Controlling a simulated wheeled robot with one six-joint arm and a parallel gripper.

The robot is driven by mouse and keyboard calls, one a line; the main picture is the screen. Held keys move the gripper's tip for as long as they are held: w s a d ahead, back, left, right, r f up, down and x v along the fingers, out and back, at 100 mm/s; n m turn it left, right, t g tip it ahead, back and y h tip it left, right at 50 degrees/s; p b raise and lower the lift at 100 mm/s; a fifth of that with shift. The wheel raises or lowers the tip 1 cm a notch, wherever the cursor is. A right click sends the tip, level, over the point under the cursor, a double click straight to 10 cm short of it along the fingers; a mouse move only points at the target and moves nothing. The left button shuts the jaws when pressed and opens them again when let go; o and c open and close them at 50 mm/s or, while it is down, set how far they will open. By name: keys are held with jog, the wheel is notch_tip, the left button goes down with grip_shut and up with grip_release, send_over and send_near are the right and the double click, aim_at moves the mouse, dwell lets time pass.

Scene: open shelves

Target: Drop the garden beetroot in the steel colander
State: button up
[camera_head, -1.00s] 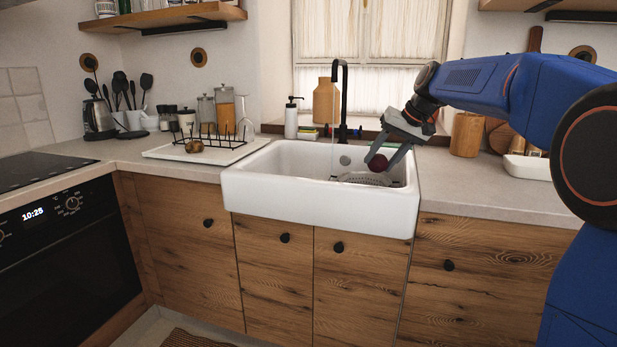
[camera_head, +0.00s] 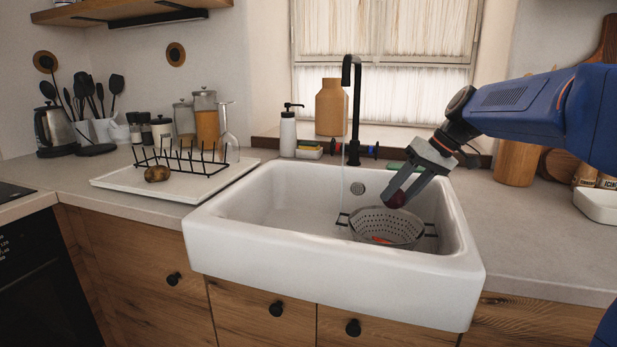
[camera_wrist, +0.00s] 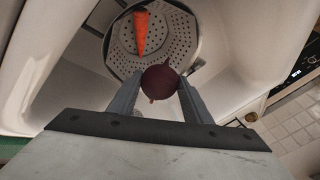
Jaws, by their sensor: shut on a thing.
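The garden beetroot (camera_head: 397,198) is dark red and round. My gripper (camera_head: 396,197) is shut on it and holds it above the right rear rim of the steel colander (camera_head: 372,222). The colander is perforated, with dark handles, and sits in the sink. In the wrist view the beetroot (camera_wrist: 160,82) is between the two fingers, and the colander (camera_wrist: 180,45) lies below and beyond it. A carrot (camera_wrist: 141,32) lies inside the colander.
The white sink (camera_head: 300,262) surrounds the colander with high walls. A black tap (camera_head: 353,110) stands behind it, with a thin water stream left of the colander. A drying rack (camera_head: 185,160) and a brown potato (camera_head: 157,173) are on the left tray.

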jog(key=shift+f, duration=2.8)
jog(key=o, duration=1.1)
jog(key=shift+o, duration=0.2)
jog(key=shift+r, duration=0.1)
jog(key=v, duration=1.7)
jog(key=shift+s+d, duration=0.1)
jog(key=shift+s, duration=0.15)
